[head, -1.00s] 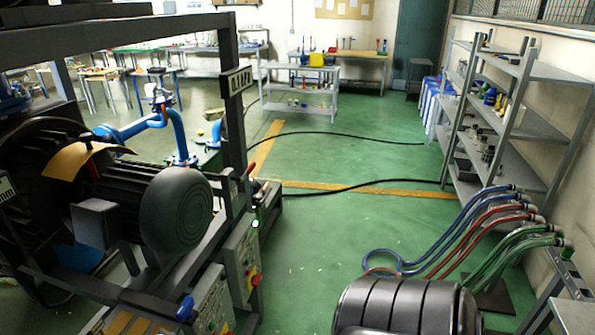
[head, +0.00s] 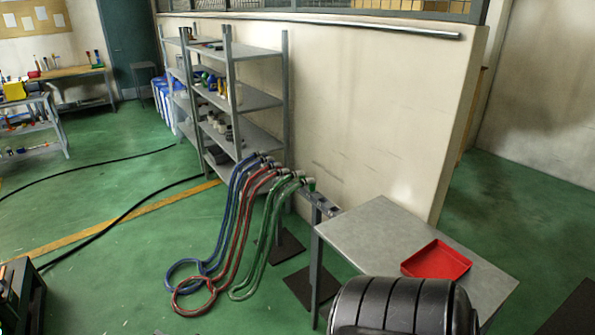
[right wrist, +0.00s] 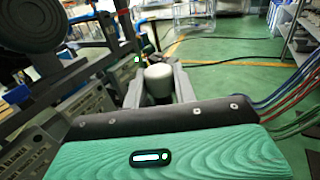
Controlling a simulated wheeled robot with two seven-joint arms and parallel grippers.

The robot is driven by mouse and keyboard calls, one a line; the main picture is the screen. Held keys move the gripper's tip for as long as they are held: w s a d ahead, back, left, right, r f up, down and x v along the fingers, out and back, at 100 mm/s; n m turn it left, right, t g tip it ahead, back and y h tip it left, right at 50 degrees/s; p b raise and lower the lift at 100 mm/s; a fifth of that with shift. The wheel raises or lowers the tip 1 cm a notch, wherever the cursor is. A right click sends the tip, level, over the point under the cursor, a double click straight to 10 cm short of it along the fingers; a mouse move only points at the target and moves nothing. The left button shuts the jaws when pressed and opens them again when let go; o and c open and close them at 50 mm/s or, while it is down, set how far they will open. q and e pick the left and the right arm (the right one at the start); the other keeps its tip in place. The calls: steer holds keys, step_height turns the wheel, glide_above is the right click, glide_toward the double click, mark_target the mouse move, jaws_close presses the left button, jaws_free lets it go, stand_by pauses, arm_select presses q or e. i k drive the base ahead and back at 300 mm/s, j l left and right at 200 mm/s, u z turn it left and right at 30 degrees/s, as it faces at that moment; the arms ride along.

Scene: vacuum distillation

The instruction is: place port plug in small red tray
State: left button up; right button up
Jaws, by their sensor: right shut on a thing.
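The small red tray (head: 436,261) lies on the grey table (head: 372,222) at the lower right of the head view. It looks empty, and its near edge is partly close behind my black ribbed arm link. My right gripper (right wrist: 158,82) shows in the right wrist view, shut on a pale grey-white rounded piece, the port plug (right wrist: 158,78), held between its fingers. The gripper is away from the tray, which is not in the wrist view. Neither gripper shows in the head view, and my left gripper is in no view.
A hose rack (head: 320,203) stands left of the table, with blue, red and green hoses (head: 232,225) drooping to the floor. Grey shelves (head: 250,97) stand behind it along a cream wall (head: 370,110). Open green floor (head: 110,265) lies to the left, crossed by black cables.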

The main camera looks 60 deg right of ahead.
mark_target(452, 275)
steer(key=z, duration=1.6)
steer(key=i+l+z, duration=0.2)
steer(key=l, duration=0.25)
steer(key=i+l+z, duration=0.2)
steer(key=l, duration=0.2)
steer(key=i+l+z, duration=0.25)
steer(key=l, duration=0.15)
steer(key=k+l, duration=0.05)
